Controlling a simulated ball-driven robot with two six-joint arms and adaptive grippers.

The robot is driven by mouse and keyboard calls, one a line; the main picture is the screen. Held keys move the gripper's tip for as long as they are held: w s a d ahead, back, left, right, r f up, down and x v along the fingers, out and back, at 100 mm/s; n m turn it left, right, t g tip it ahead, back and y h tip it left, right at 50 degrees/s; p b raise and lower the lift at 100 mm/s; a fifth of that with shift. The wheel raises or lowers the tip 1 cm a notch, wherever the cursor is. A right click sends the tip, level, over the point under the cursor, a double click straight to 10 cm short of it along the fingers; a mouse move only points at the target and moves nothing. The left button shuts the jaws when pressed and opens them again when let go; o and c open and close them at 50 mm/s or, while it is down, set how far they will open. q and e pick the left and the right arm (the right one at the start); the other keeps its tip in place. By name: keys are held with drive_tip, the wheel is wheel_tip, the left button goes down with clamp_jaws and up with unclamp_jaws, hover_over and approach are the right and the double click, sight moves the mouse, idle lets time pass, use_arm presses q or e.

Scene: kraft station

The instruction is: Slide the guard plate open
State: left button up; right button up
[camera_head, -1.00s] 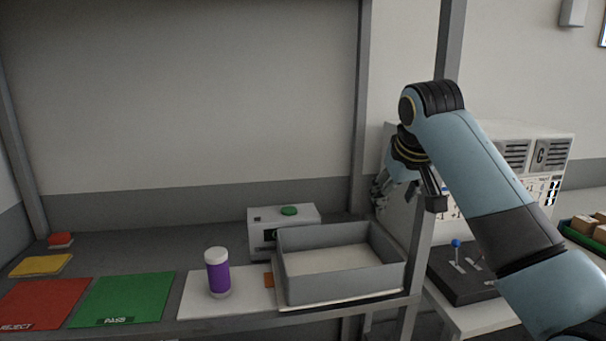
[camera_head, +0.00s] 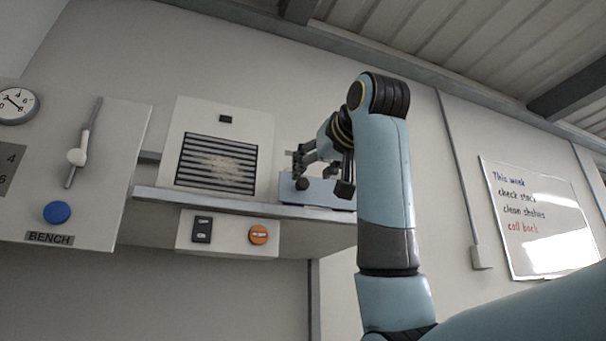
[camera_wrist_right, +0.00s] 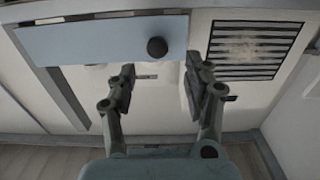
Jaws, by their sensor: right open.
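The guard plate (camera_wrist_right: 95,42) is a flat light-blue panel with a round black knob (camera_wrist_right: 157,47), in the upper left of the right wrist view. In the head view the plate (camera_head: 328,194) shows low on the wall unit, right of the slatted vent, partly hidden by my right arm. My right gripper (camera_wrist_right: 160,75) is open and empty. Its two fingers are spread on either side of the knob's line, with the knob just beyond the fingertips. In the head view the gripper (camera_head: 305,165) is in front of the plate. My left gripper is not in view.
A striped vent (camera_wrist_right: 255,50) is beside the plate. A grey shelf edge (camera_head: 230,204) runs below them, with a panel holding a black switch (camera_head: 202,230) and orange button (camera_head: 258,235). A BENCH panel (camera_head: 112,190) is at left, a whiteboard (camera_head: 535,220) at right.

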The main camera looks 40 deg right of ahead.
sight(304, 181)
drive_tip(key=x, duration=0.2)
drive_tip(key=p+x, duration=0.1)
drive_tip(key=x, duration=0.1)
drive_tip(key=shift+w+d+p, duration=0.3)
drive_tip(key=shift+w, duration=0.5)
clamp_jaws()
